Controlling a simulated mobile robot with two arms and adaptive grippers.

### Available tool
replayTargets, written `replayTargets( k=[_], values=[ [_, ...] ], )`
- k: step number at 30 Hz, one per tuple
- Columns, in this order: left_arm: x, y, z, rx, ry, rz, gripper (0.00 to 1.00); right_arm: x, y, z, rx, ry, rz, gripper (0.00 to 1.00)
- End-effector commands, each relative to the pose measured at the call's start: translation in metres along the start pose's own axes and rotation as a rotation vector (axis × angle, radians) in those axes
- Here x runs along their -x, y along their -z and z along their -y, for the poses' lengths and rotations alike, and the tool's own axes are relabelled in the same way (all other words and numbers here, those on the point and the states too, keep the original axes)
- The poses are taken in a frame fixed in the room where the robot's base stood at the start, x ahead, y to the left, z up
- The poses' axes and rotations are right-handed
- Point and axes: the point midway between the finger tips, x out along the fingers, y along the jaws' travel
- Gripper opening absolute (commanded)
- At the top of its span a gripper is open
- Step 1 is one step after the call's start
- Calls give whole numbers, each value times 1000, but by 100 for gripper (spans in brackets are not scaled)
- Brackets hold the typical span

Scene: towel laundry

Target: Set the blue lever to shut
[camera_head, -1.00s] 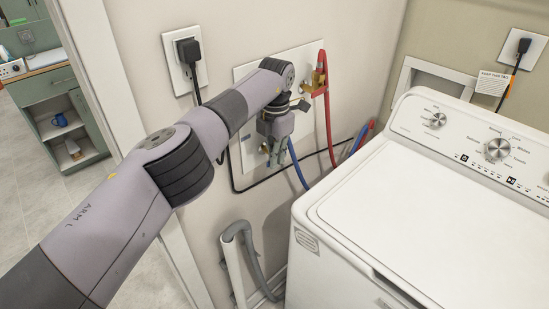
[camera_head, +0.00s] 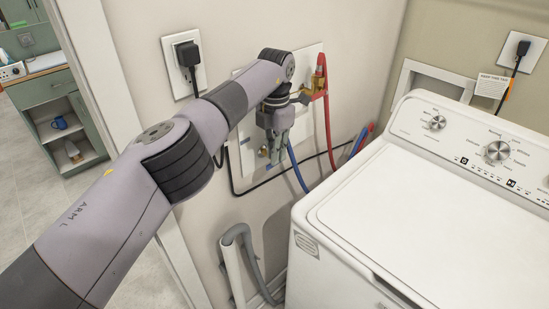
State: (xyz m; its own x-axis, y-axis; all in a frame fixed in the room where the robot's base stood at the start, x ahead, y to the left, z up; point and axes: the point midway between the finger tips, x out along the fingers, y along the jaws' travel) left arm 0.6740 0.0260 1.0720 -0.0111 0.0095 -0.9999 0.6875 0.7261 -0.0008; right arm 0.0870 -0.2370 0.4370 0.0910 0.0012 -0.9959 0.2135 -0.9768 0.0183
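My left gripper (camera_head: 274,152) points down in front of the white valve plate (camera_head: 309,118) on the wall. Its fingers are close together and small, so I cannot tell whether they are open or shut. The blue lever cannot be made out clearly; a small blue spot (camera_head: 263,151) shows beside the fingers, and the gripper and wrist hide much of that part of the plate. A blue hose (camera_head: 298,170) runs down to the right from behind the fingers. My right gripper is out of view.
A brass valve with a red fitting (camera_head: 319,74) and red hose (camera_head: 328,125) is right of my wrist. A white washer (camera_head: 400,215) fills the lower right. A grey drain hose (camera_head: 250,262) stands below the plate. A black plug (camera_head: 188,54) is in the outlet at left.

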Motion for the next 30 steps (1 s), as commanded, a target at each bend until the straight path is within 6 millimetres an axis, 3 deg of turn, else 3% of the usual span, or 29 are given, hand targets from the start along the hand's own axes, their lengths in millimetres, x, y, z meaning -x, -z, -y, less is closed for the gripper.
replayTargets(
  k=[3, 15, 25, 30],
  values=[
    [27, -1, 0, 1, -4, 3, 13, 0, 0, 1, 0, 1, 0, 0],
    [47, 0, 0, 0, -3, 0, 13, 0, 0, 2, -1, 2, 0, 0],
    [46, 0, 1, -2, 1, 2, 13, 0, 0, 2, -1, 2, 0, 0],
    [17, -23, 26, -45, 71, 75, 13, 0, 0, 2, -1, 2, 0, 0]
  ],
)
